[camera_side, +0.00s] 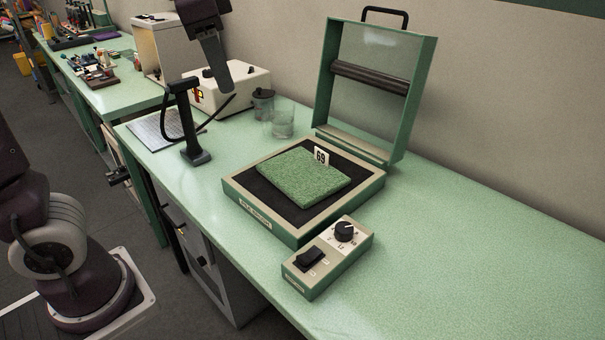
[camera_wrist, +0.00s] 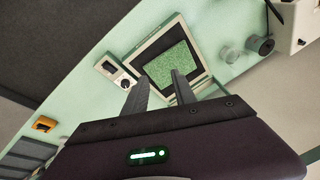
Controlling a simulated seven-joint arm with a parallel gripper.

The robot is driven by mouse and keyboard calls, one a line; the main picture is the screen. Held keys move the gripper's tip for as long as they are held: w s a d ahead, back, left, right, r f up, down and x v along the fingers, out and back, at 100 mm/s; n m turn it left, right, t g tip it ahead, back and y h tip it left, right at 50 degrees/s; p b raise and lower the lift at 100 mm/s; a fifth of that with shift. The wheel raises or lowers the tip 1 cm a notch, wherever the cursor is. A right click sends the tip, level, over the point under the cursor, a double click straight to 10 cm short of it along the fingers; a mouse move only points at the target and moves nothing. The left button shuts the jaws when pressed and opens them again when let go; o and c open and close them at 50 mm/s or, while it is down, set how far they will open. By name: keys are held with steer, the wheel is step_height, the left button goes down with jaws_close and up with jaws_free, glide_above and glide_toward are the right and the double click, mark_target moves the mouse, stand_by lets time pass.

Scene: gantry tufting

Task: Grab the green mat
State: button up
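The green mat (camera_side: 303,178) is a small textured slab lying flat on the black bed of a shallow green-and-beige frame (camera_side: 337,211). A white tag marked 69 stands at its back edge. In the wrist view, the mat (camera_wrist: 168,67) shows beyond my fingers, clear of them. My gripper (camera_wrist: 160,82) is open, its two grey fingers apart with nothing between them. In the side view, my gripper (camera_side: 228,80) hangs at the top, above the bench and to the left of the mat.
The frame's lid (camera_side: 425,75) stands open behind it. A control box with a knob (camera_side: 330,257) sits in front. A black stand with a cable (camera_side: 196,156), a glass (camera_side: 283,124) and a white box (camera_side: 230,92) stand to the left. The bench's right side is clear.

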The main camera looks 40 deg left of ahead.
steer(key=w+a+f+m+g+y, duration=0.1)
steer(key=w+a+m+y, duration=0.2)
steer(key=w, duration=0.5)
steer(key=w+a+f+m+g+y, duration=0.15)
steer(key=w+m+y, duration=0.25)
steer(key=w, duration=0.4)
steer(key=w+d+f+m+t+y, duration=0.2)
steer(key=w+d+m+y, duration=0.4)
steer(key=w+d+m, duration=0.3)
glide_toward(316, 158)
steer(key=a, duration=0.3)
steer(key=shift+w+n, duration=0.25)
steer(key=shift+n, duration=0.05)
steer(key=x, duration=0.4)
steer(key=r+x, duration=0.1)
steer(key=x, duration=0.1)
steer(key=shift+w+a, duration=0.25)
steer(key=shift+a+f, duration=0.2)
steer(key=shift+a, duration=0.05)
jaws_close()
